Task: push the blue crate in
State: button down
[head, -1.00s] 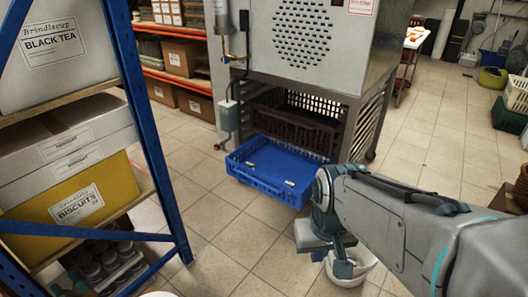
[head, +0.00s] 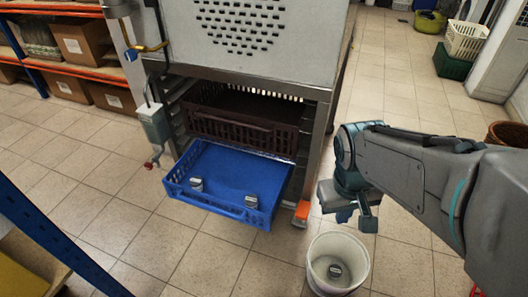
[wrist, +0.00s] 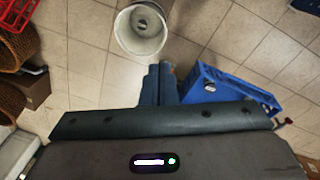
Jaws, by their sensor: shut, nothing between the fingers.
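The blue crate (head: 213,208) sticks out at a tilt from the lower part of a grey metal rack (head: 318,140). Its front stands out over the floor, and its back end is inside the frame. Two small dark jars with light bands, a left one (head: 196,184) and a right one (head: 251,201), lie in it. My gripper (head: 356,217) is shut and empty, to the right of the crate and apart from it. In the wrist view my fingers (wrist: 160,84) point down together, with part of the crate (wrist: 228,84) to their right.
A white bucket (head: 325,277) with a jar in it stands on the floor below my gripper. A dark brown crate (head: 232,122) sits in the rack above the blue one. A blue shelf post (head: 60,240) is at the lower left. Tiled floor is clear in front of the crate.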

jog(key=w+f+n+h+b, duration=0.4)
jog(key=f+n+h, duration=0.2)
jog(key=f+n, duration=0.35)
jog(key=n+t+y+b, duration=0.3)
jog(key=n+t+b, duration=0.65)
jog(key=n, duration=1.15)
send_near(255, 213)
jog(key=shift+t, duration=0.55)
jog(key=b+x, duration=0.1)
jog(key=x, duration=0.1)
jog(key=b+x, duration=0.1)
jog(key=x, duration=0.1)
jog(key=f+b+x, duration=0.1)
jog(key=x, duration=0.1)
jog(key=shift+s, duration=0.35)
jog(key=shift+w+d+r, duration=0.1)
jog(key=shift+w, duration=0.1)
